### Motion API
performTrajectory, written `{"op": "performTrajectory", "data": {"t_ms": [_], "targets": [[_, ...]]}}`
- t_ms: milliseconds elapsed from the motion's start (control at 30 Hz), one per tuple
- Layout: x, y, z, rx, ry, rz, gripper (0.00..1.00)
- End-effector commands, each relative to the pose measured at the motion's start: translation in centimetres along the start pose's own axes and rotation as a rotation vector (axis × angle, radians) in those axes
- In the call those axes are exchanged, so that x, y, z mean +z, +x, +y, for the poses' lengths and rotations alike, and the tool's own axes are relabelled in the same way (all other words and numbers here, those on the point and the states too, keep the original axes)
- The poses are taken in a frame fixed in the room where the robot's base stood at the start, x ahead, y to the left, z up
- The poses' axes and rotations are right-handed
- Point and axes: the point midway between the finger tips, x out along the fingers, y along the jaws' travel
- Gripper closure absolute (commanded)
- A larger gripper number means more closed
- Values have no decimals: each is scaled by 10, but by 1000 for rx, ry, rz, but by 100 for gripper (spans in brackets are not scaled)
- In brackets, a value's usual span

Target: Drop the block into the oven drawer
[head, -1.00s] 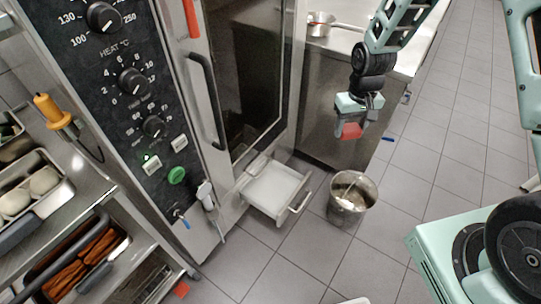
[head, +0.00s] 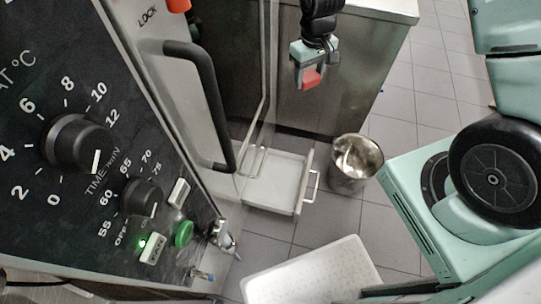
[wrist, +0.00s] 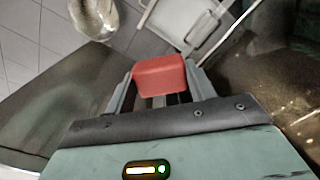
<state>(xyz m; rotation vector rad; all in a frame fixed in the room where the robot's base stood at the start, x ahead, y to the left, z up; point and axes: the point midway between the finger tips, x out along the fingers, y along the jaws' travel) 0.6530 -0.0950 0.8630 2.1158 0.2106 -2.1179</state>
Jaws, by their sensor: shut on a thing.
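My gripper (head: 311,82) is shut on a red block (head: 311,79). In the wrist view the block (wrist: 160,76) sits between the two fingers of the gripper (wrist: 158,88). The oven drawer (head: 274,184) is pulled out low at the oven's base, with its white inside in view and looking empty. My gripper is well above the drawer and beyond it in the head view, in front of the steel cabinet. Part of the drawer (wrist: 172,24) and its handle also show at the top of the wrist view.
A metal bucket (head: 352,163) stands on the floor just right of the drawer. The oven handle (head: 205,105) and control panel (head: 95,140) fill the left. A white perforated board (head: 315,272) is at the bottom. A steel cabinet (head: 335,75) stands behind.

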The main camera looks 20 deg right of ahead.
Motion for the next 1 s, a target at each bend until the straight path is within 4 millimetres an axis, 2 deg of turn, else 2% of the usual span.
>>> {"op": "performTrajectory", "data": {"t_ms": [33, 1000], "targets": [[-2, 30, -4, 0, -31, 1, 70], [-22, 288, -77, 1, -619, 2, 70]]}}
